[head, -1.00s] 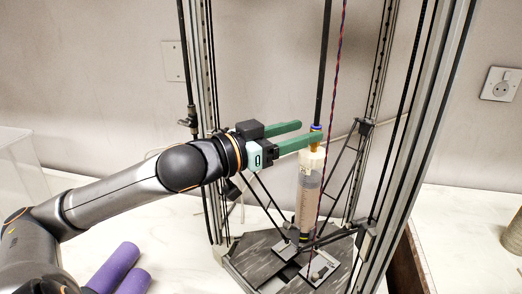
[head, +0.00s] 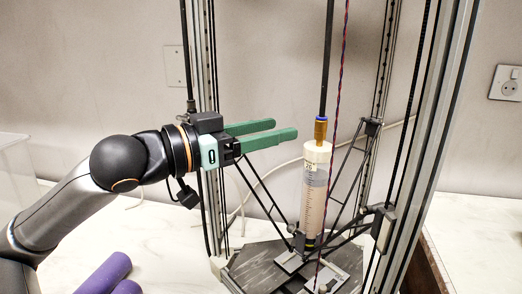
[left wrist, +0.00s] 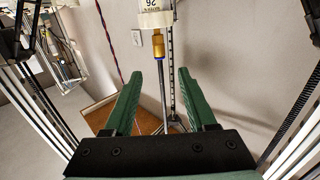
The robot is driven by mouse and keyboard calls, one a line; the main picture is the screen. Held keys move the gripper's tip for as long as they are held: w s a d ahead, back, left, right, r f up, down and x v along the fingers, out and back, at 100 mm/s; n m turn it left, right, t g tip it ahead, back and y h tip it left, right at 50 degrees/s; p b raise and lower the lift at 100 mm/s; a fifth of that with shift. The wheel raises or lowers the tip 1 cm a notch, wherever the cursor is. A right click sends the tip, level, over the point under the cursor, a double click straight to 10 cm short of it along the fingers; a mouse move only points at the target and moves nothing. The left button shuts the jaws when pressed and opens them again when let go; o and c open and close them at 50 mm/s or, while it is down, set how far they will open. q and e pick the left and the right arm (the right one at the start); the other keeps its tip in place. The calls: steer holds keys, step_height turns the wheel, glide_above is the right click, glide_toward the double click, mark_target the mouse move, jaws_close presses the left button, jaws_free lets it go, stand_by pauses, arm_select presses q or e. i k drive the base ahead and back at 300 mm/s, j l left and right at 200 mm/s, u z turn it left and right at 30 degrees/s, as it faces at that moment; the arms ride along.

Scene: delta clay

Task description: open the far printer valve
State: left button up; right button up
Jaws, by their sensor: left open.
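A clear clay cartridge (head: 314,195) with a white cap stands upright in the delta printer (head: 285,262). A brass fitting (head: 320,130) with a blue ring sits on its cap, below a black tube; I cannot make out a separate valve handle. My left gripper (head: 284,128) has long green fingers, open and empty. Its tips point right at the fitting's height and stop short of it, left of the cartridge. In the left wrist view the brass fitting (left wrist: 155,58) and cap appear upside down, beyond the open fingers (left wrist: 159,75). My right gripper is not in view.
Metal posts (head: 433,135) and thin black rods frame the cartridge on both sides. A red and blue twisted wire (head: 338,90) hangs just right of it. Purple rolls (head: 105,274) lie at the lower left. A wall socket (head: 505,84) is at the right.

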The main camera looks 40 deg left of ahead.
mark_target(185, 117)
steer(key=k+l, duration=0.65)
steer(key=k, duration=0.25)
